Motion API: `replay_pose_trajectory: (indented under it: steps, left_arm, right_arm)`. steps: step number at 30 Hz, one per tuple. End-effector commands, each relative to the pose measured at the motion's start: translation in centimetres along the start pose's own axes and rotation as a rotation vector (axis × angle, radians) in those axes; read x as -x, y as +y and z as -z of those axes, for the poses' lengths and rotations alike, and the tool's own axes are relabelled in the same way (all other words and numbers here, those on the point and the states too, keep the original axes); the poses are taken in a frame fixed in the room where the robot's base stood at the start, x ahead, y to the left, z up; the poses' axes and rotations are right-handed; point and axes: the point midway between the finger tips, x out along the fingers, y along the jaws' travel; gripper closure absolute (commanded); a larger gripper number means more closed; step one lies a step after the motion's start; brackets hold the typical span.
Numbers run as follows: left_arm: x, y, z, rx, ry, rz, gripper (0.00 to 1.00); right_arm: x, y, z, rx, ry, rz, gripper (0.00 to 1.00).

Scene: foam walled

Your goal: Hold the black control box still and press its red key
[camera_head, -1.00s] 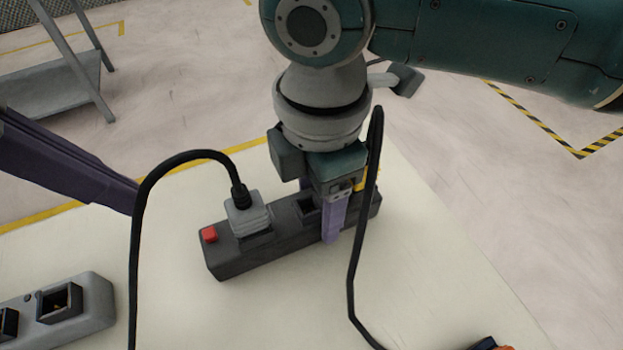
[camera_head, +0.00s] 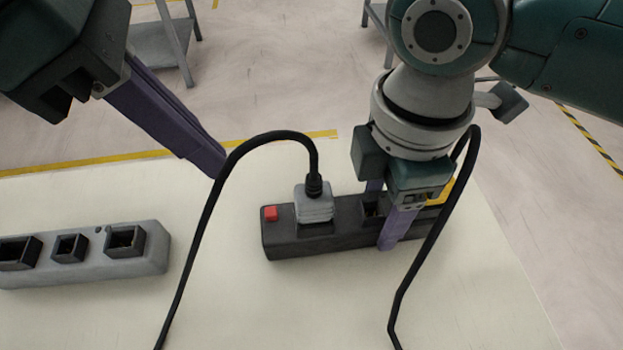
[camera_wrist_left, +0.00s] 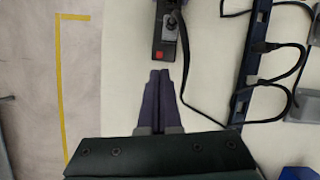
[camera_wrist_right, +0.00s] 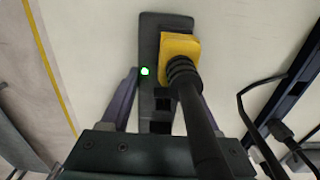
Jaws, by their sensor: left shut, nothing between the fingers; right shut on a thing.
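The black control box (camera_head: 330,241) lies on the pale table. Its red key (camera_head: 270,213) is on top at the left end; the key also shows in the left wrist view (camera_wrist_left: 159,56). A grey plug (camera_head: 314,207) with a black cable sits in the box beside the key. My right gripper (camera_head: 386,215) is shut across the box, one finger on each long side. My left gripper (camera_head: 217,168) is shut and empty, above the table, left of the red key and apart from it. In the left wrist view its fingertips (camera_wrist_left: 159,76) appear just below the key.
A grey socket strip (camera_head: 135,262) lies at the left. A yellow plug (camera_wrist_right: 180,46) sits in the box near a lit green lamp (camera_wrist_right: 145,71). Black cables loop over the table. A dark rail (camera_wrist_left: 246,82) with cables shows in the left wrist view.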

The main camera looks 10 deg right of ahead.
Motion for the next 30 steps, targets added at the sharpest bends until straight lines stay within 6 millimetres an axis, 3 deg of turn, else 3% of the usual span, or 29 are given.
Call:
replay_pose_trajectory:
  steps: [4, 8, 14, 19, 22, 25, 27, 30]
  left_arm:
    - [0.7, -0.7, -2.1, 0.028, -0.105, 0.045, 1.00]
    - [2.6, -2.3, -6.4, 0.092, -0.314, 0.148, 1.00]
    - [8.6, -5.2, -13.6, 0.283, -0.714, 0.403, 1.00]
    - [15.7, -6.1, -17.9, 0.553, -1.034, 0.707, 1.00]
    - [20.3, -4.9, -19.2, 0.788, -1.206, 0.941, 1.00]
    - [23.6, -2.3, -19.2, 1.076, -1.333, 1.191, 1.00]
    - [24.8, 0.1, -18.5, 1.298, -1.389, 1.362, 1.00]
    - [24.6, 3.8, -16.9, 1.652, -1.420, 1.592, 1.00]
  right_arm:
    - [0.0, 0.0, 0.0, 0.000, 0.001, -0.001, 1.00]
    - [0.0, 0.0, 0.0, 0.000, 0.001, -0.001, 1.00]
    - [0.0, 0.0, 0.0, 0.000, 0.001, -0.001, 1.00]
    - [0.0, 0.0, 0.0, 0.000, 0.001, -0.001, 1.00]
    - [0.0, 0.0, 0.0, 0.000, 0.001, -0.001, 1.00]
    - [0.0, 0.0, 0.0, 0.000, 0.001, -0.001, 1.00]
    - [0.0, 0.0, 0.0, 0.000, 0.001, -0.001, 1.00]
    - [0.0, 0.0, 0.0, 0.000, 0.001, -0.001, 1.00]
